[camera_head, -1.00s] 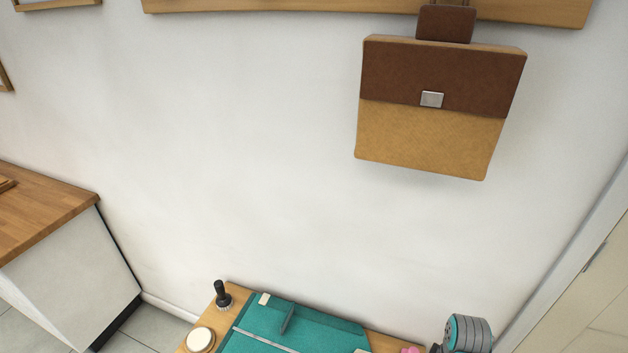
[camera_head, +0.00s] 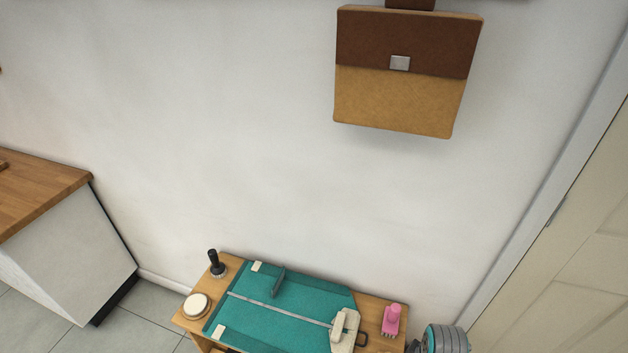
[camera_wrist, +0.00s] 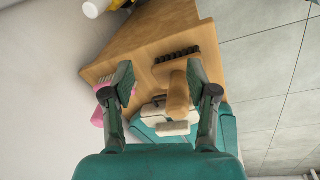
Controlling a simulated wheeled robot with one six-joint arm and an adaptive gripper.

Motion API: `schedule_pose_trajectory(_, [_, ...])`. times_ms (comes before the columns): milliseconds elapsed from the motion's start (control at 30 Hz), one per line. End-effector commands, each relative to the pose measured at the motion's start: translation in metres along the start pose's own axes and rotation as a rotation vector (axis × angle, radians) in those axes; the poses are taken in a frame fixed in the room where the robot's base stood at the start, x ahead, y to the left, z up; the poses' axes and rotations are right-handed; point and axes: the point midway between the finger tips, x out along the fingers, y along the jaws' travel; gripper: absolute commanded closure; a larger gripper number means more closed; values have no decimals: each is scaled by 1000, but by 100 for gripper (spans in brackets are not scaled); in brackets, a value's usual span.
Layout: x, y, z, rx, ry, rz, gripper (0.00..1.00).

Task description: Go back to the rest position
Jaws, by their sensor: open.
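My gripper (camera_wrist: 158,80) shows in the wrist view, its two dark fingers spread apart. It is open, and nothing is clearly held. Beyond the fingers is a wooden surface (camera_wrist: 150,35) with a tan-handled brush (camera_wrist: 178,95) with dark bristles, seen between the fingertips. A pink object (camera_wrist: 97,116) is partly hidden behind the left finger. The gripper is not visible in the head view.
A brown-and-tan bag (camera_head: 400,95) hangs on the wall. A counter (camera_head: 40,195) stands left; a door (camera_head: 575,260) is right.

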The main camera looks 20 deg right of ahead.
Motion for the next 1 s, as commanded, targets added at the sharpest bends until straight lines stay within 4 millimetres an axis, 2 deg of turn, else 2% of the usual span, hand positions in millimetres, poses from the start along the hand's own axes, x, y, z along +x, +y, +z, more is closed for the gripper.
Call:
schedule_pose_trajectory(267, [14,-53,5,84,109,124,42])
schedule_pose_trajectory(467, [6,-98,13,173,249,229,42])
schedule_pose_trajectory(567, [-6,-119,18,219,328,270,42])
schedule_pose_trajectory(767, [-42,-157,32,306,500,330,42])
schedule_pose_trajectory(1000, [-108,-193,50,406,730,357,42])
